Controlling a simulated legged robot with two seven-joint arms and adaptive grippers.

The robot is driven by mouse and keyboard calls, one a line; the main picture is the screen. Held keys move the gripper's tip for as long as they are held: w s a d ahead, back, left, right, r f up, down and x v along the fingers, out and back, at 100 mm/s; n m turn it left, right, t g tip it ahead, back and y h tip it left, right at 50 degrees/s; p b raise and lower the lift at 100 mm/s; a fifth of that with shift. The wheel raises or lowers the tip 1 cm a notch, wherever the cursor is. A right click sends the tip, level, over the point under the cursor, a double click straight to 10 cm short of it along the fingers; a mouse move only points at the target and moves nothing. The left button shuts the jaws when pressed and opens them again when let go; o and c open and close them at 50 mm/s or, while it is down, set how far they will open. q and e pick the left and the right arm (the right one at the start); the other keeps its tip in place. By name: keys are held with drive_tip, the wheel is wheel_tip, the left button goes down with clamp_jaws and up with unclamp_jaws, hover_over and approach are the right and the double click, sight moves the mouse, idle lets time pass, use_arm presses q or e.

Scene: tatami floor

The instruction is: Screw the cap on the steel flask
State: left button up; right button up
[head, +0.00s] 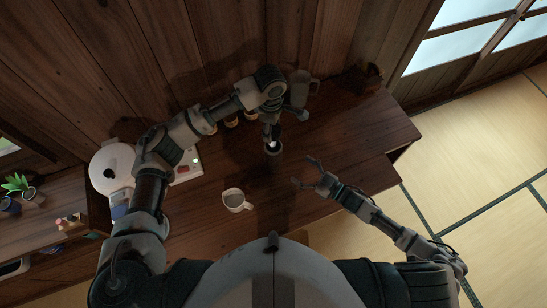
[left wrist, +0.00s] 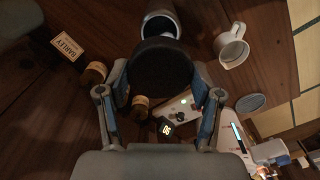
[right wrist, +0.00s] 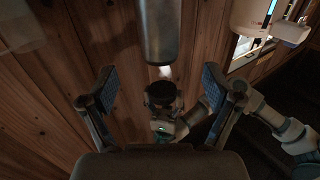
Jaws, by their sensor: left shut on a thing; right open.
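The steel flask (head: 274,153) stands upright on the dark wooden table. In the left wrist view the flask (left wrist: 158,22) is partly hidden behind the dark round cap (left wrist: 163,72). My left gripper (head: 270,132) is shut on the cap, with its fingers on either side of it, close to the flask's mouth. In the right wrist view the flask (right wrist: 159,32) appears inverted, with a small bright gap between its mouth and the cap (right wrist: 161,94). My right gripper (head: 306,176) is open and empty, to the right of the flask and apart from it.
A white mug (head: 236,200) stands at the front left of the flask. A large grey mug (head: 300,86) is at the back near the wooden wall.

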sight(277, 153)
use_arm(q)
drive_tip(key=shift+w, duration=0.1)
drive_tip(key=shift+d, duration=0.2)
use_arm(e)
drive_tip(key=x, duration=1)
drive_tip(key=shift+w+a+f, duration=0.1)
drive_tip(key=shift+w+a, duration=0.1)
drive_tip(key=shift+w, duration=0.15)
use_arm(q)
drive_tip(key=shift+a, duration=0.15)
use_arm(e)
drive_tip(key=shift+w+a, duration=0.25)
drive_tip(key=shift+a, duration=0.35)
drive_tip(key=shift+d, duration=0.15)
drive_tip(key=shift+c, duration=0.6)
use_arm(q)
drive_tip(key=shift+d, duration=0.25)
use_arm(e)
drive_tip(key=shift+d, duration=0.1)
drive_tip(key=c, duration=0.8)
clamp_jaws()
use_arm(q)
drive_tip(key=shift+a+f, duration=0.1)
drive_tip(key=shift+f, duration=2.3)
